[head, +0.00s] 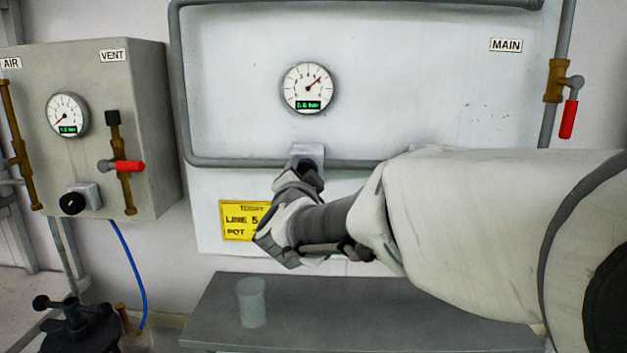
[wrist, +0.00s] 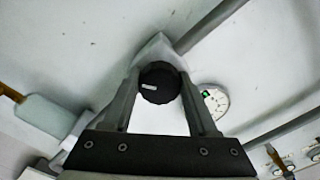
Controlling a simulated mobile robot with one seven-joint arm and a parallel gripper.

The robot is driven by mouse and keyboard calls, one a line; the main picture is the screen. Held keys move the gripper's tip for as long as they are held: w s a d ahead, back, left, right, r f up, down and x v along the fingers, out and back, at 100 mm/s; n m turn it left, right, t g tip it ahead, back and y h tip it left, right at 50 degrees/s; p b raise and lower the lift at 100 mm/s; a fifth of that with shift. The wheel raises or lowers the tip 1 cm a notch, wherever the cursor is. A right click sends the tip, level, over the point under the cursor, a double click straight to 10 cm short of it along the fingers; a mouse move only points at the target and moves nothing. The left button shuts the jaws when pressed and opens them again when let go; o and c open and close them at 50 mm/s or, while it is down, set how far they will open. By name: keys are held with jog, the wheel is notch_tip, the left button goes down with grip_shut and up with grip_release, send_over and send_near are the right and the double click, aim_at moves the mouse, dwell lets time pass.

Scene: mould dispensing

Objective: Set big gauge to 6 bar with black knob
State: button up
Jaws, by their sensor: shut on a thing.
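The big gauge (head: 307,88) is a round white dial on the pale main panel (head: 400,60) in the head view. Its needle points to the upper right. Its small green display is too blurred to read surely. It also shows, partly hidden by a finger, in the wrist view (wrist: 214,102). The black knob (wrist: 158,84) sits on a pale block below the gauge; its white mark points left in the wrist view. My gripper (wrist: 160,78) is shut on the knob, one finger on each side. In the head view my gripper (head: 308,172) mostly hides the knob.
A grey box (head: 150,80) at left carries a smaller gauge (head: 67,115), another black knob (head: 72,203) and a red-handled valve (head: 128,166). A red-handled main valve (head: 568,118) is at right. A translucent cup (head: 251,302) stands on the grey bench (head: 330,320). A yellow note (head: 238,220) is beside my gripper.

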dwell(0.4)
jog(key=o, duration=1.4)
jog(key=shift+s, duration=0.1)
jog(key=s, duration=0.5)
jog(key=s+p, duration=0.1)
jog(key=s, duration=0.5)
jog(key=s+p, duration=0.1)
jog(key=s, duration=0.5)
jog(key=shift+s+a, duration=0.15)
jog(key=shift+a, duration=0.15)
